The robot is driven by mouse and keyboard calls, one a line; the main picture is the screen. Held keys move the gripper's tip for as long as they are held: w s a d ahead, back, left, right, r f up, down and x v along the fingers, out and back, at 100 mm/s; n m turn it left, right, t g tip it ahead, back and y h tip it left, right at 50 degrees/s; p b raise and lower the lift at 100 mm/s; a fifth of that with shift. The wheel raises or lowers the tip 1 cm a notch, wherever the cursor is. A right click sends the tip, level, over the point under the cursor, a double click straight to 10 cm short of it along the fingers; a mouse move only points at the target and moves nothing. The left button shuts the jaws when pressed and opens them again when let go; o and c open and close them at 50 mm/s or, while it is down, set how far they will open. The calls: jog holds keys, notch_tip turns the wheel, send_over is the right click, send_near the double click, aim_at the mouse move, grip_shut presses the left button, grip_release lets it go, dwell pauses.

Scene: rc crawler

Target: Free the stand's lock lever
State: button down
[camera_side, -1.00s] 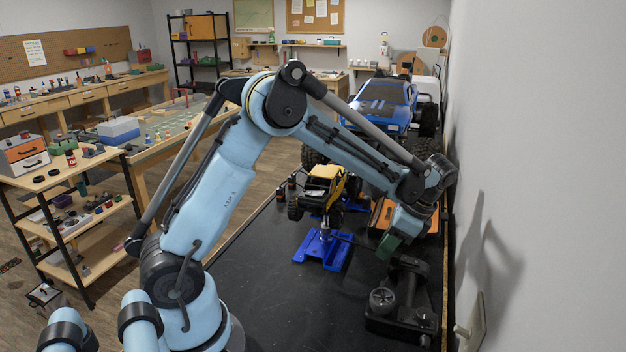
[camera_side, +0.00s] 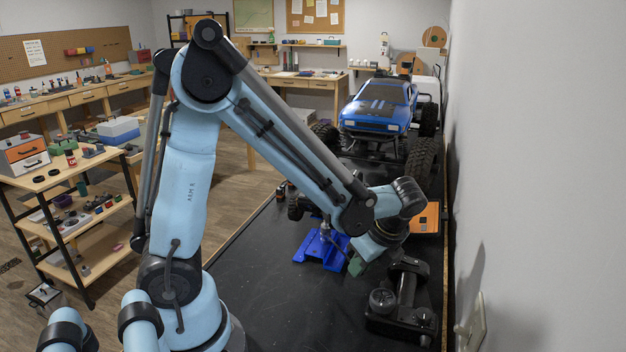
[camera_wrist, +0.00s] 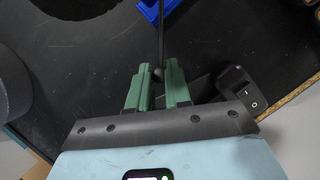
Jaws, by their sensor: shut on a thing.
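The blue stand (camera_side: 312,247) sits on the black bench top, with its grey post rising from the base. Its blue base also shows at the top of the wrist view (camera_wrist: 150,10). The lock lever (camera_wrist: 161,38) is a thin black rod with a ball end, running from the stand towards my gripper. My gripper (camera_wrist: 159,68) has green fingers shut on the lever at its ball end. In the side view my gripper (camera_side: 356,265) is just right of the stand, low over the bench.
A black handheld controller (camera_side: 395,302) lies close to the right of my gripper and also shows in the wrist view (camera_wrist: 236,84). An orange box (camera_side: 427,217) and a large blue truck (camera_side: 380,108) stand behind. The wall bounds the right. The front-left bench is clear.

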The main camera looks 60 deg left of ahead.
jog(key=shift+s+m, duration=0.3)
jog(key=shift+s, duration=0.05)
jog(key=c, duration=1.1)
grip_release()
jog(key=shift+o, duration=0.2)
jog(key=s+v, duration=0.1)
jog(key=v, duration=1.1)
jog(key=shift+w, duration=0.35)
